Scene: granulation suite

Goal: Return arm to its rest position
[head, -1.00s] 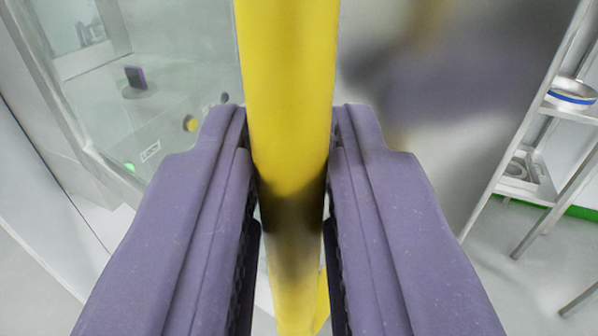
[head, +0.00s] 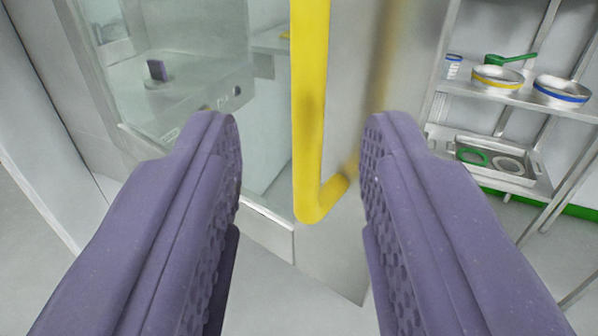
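My gripper (head: 302,155) is open and empty, its two purple fingers spread wide apart at the left and right of the head view. A yellow bar handle (head: 308,120) stands beyond the fingers and shows in the gap between them, with its lower end bent toward a metal panel (head: 345,215). I see no contact between the fingers and the handle. The right finger hides part of the panel.
At right a metal rack (head: 515,98) holds bowls with yellow (head: 497,80) and blue (head: 562,92) bands, a green scoop (head: 511,59) and a tray (head: 540,182). Grey floor shows below.

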